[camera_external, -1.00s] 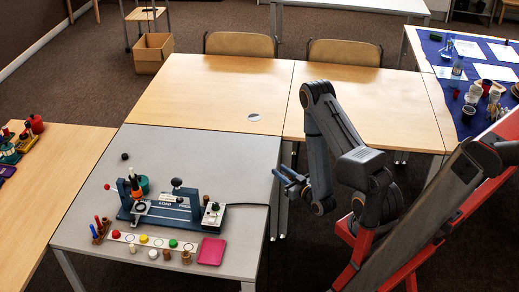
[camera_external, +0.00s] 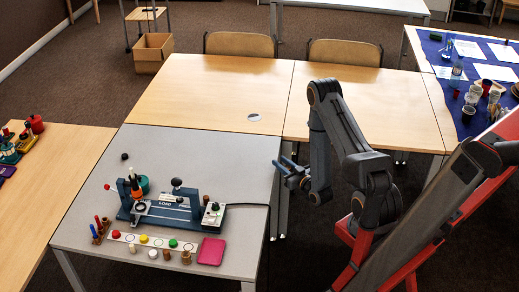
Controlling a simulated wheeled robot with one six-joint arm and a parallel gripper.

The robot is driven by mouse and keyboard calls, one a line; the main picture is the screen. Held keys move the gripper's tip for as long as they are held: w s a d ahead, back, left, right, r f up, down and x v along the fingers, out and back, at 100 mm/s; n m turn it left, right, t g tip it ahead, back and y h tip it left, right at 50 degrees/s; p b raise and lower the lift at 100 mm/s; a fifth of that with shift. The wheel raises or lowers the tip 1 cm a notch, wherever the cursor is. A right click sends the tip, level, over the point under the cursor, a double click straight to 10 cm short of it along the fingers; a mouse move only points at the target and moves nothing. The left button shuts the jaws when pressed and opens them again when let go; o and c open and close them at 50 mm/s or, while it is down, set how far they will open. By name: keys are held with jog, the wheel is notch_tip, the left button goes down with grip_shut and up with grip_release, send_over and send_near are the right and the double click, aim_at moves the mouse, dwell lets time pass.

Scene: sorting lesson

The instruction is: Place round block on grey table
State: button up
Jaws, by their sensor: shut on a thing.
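The grey table (camera_external: 239,172) stands at the left of centre with a clear patch along its right side. My gripper (camera_external: 281,166) is at the table's right edge, with its blue-grey fingers pointing left. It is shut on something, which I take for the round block. The held piece is too small and too dark here to make out its shape or colour. A small dark ball (camera_external: 124,156) lies at the table's back left.
A blue and grey press device (camera_external: 168,209) stands on the grey table. In front are a white strip with several coloured pieces and a pink pad (camera_external: 211,251). Wooden tables (camera_external: 205,95) adjoin behind. The table's back right is clear.

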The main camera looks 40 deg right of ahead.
jog(key=w+d+r, duration=0.2)
jog(key=w+d, duration=0.1)
jog(key=w, duration=0.2)
jog(key=w+d+r+b, duration=0.1)
jog(key=w+d+r, duration=0.1)
jog(key=w, duration=0.3)
jog(key=w+d+r, duration=0.2)
jog(key=w+d, duration=0.2)
jog(key=w, duration=0.2)
jog(key=shift+d+r+b, duration=0.3)
jog(key=shift+r+b, duration=0.05)
jog(key=shift+r, duration=0.05)
notch_tip(320, 180, up, 4)
jog(key=b, duration=0.9)
send_over(264, 123)
jog(key=shift+s+r, duration=0.1)
jog(key=shift+r, duration=0.05)
notch_tip(264, 123, down, 10)
jog(key=shift+r, duration=0.2)
jog(key=shift+f, duration=0.1)
jog(key=shift+f, duration=0.15)
jog(key=o, duration=1.1)
